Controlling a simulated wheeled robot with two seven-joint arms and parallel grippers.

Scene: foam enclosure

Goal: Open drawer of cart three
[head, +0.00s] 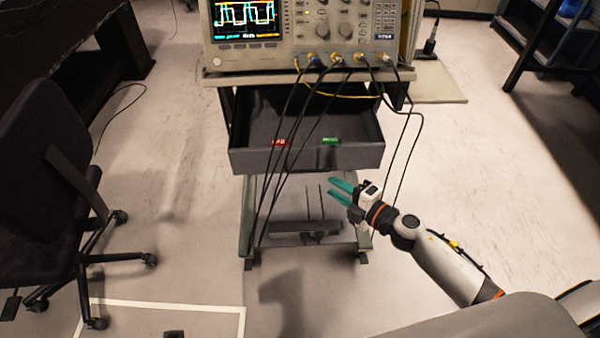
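The cart (248,215) stands in the middle of the head view. Its dark grey drawer (300,160) is pulled out toward me, and part of its inside shows. My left gripper is not in view.
An oscilloscope (300,40) stands on the cart top, with black and yellow cables (290,120) hanging in front of the drawer. A dark office chair (40,180) is at the left. A dark shelf (560,40) is at the upper right. The floor right of the cart is clear.

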